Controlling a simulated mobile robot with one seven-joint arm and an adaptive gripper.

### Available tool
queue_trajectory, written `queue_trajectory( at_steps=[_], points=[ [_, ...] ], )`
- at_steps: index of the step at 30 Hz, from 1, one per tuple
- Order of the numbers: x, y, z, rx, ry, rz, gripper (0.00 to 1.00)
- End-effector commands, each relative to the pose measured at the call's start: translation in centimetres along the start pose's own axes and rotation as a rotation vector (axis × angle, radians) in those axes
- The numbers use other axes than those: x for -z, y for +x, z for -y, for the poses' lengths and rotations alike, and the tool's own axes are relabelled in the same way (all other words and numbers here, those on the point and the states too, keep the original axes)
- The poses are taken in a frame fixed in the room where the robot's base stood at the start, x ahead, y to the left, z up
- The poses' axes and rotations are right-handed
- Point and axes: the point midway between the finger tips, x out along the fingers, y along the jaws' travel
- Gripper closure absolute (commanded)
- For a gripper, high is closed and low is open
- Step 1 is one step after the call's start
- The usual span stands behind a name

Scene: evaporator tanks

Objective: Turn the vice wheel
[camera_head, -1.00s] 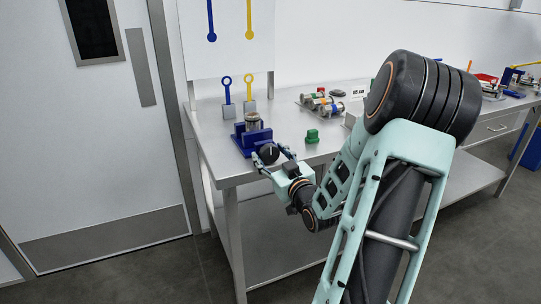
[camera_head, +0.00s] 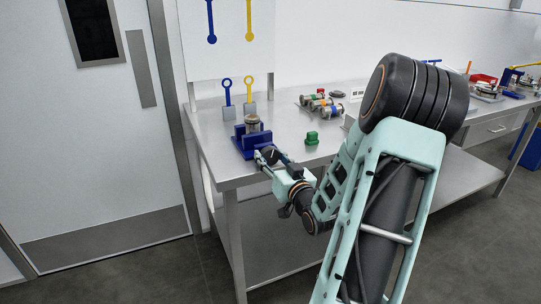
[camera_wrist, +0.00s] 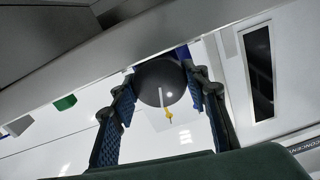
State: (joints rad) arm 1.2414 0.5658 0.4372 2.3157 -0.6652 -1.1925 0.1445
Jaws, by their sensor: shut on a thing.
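The vice wheel (camera_head: 268,154) is a dark round knob on the front of the blue vice (camera_head: 252,139), near the table's left front corner. A metal cylinder (camera_head: 252,123) stands in the vice. My gripper (camera_head: 272,157) reaches in from the right front, its fingers around the wheel. In the wrist view the wheel (camera_wrist: 160,78) shows as a dark disc with a pale line mark, between the two fingers of my gripper (camera_wrist: 165,84). The fingers are shut on its sides. Most of the vice is hidden behind the wheel there.
A green block (camera_head: 311,138) sits on the metal table (camera_head: 285,128) right of the vice. Blue (camera_head: 227,90) and yellow (camera_head: 243,88) ring-topped tools stand behind. Several cylindrical parts (camera_head: 320,103) lie farther back. A door (camera_head: 110,150) is at left.

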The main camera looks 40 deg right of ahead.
Motion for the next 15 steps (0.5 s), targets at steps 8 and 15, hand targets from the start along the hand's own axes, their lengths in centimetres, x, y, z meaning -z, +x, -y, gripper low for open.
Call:
queue_trajectory(
  at_steps=[8,15],
  points=[
    [0.11,-0.01,-0.03,0.0,0.155,0.0,0.82],
    [0.02,0.0,-0.04,0.0,0.219,0.0,0.82]
  ],
)
